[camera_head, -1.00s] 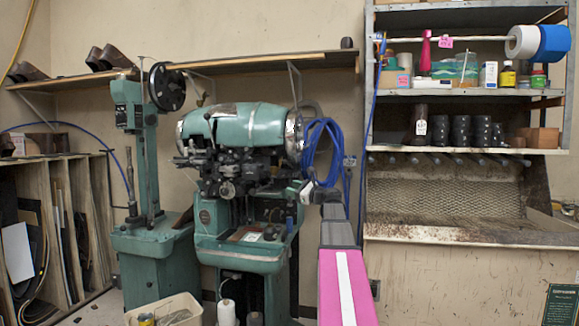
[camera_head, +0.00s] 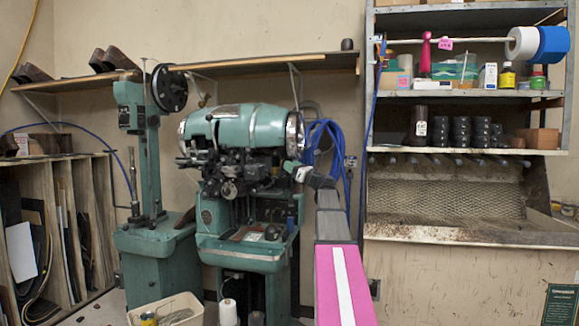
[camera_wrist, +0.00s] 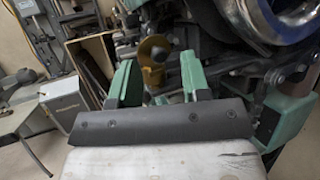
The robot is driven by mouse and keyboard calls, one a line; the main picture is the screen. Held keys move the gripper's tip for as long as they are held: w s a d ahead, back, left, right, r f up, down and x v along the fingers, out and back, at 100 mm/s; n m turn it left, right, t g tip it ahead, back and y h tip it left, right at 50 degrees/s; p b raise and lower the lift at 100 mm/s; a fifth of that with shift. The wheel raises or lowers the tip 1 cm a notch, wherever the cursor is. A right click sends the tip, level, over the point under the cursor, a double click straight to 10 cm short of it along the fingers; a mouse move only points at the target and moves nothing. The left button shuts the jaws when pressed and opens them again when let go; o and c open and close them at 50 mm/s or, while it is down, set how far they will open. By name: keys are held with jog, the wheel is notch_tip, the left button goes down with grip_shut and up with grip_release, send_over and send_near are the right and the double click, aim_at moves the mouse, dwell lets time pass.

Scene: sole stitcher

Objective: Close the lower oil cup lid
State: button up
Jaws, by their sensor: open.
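The green sole stitcher (camera_head: 248,128) stands in the middle of the head view. In the wrist view a small yellow cup-like part (camera_wrist: 155,52), which looks like the lower oil cup, sits on the machine between and beyond my fingertips. Its lid cannot be told apart clearly, nor how far it stands open. My gripper (camera_wrist: 157,72) is open and empty, its two green fingers on either side of the yellow part in the picture, with no clear contact. In the head view my gripper (camera_head: 294,167) is at the right side of the machine head, below the chrome ring.
The large chrome ring (camera_wrist: 275,18) is close at the upper right of the wrist view. Dark machine parts lie behind the yellow part. Blue hose (camera_head: 325,140) hangs behind my arm.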

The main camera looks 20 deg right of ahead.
jog(key=shift+x, duration=0.85)
jog(key=shift+c, duration=0.2)
grip_shut()
